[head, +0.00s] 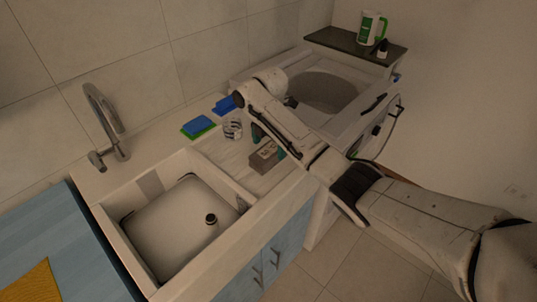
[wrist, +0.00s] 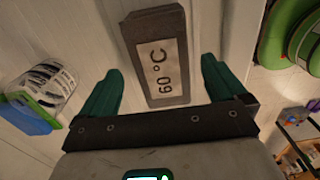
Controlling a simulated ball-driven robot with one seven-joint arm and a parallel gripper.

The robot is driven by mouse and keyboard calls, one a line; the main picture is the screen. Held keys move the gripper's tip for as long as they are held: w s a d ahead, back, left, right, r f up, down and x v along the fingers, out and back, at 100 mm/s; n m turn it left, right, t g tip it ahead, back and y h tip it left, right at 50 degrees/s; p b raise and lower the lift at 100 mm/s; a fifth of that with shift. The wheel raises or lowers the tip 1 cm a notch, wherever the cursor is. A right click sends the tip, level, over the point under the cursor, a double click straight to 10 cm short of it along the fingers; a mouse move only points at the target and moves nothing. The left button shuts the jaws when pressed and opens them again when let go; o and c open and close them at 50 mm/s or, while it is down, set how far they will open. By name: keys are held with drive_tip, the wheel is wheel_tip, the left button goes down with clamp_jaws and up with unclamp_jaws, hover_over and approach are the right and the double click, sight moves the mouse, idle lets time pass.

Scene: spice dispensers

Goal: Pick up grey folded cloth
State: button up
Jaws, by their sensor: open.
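A grey folded, block-like thing (head: 263,159), which matches the task's grey cloth, lies on the counter just right of the sink. In the wrist view, the grey folded cloth (wrist: 178,93) has a pale label reading "60 °C". My gripper (wrist: 161,68) is open, with its green fingers on either side of the cloth's near part. Whether the fingers touch it or are still above it cannot be told. In the head view, my gripper (head: 268,142) is at the cloth, partly hidden by my arm.
A clear cup with dark markings (head: 233,128) stands left of the cloth, with a blue and green sponge (head: 198,127) behind. The sink (head: 245,196) opens to the left, with a tap (head: 104,115) behind it. A dark shelf (head: 340,40) holds a white and green jug (head: 371,28).

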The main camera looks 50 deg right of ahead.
sight(269, 150)
drive_tip(key=shift+s+a+f, duration=0.1)
drive_tip(key=shift+a+f, duration=0.05)
drive_tip(key=shift+f, duration=1.7)
drive_tip(key=shift+c, duration=0.5)
drive_tip(key=c, duration=1)
drive_tip(key=shift+r, duration=0.1)
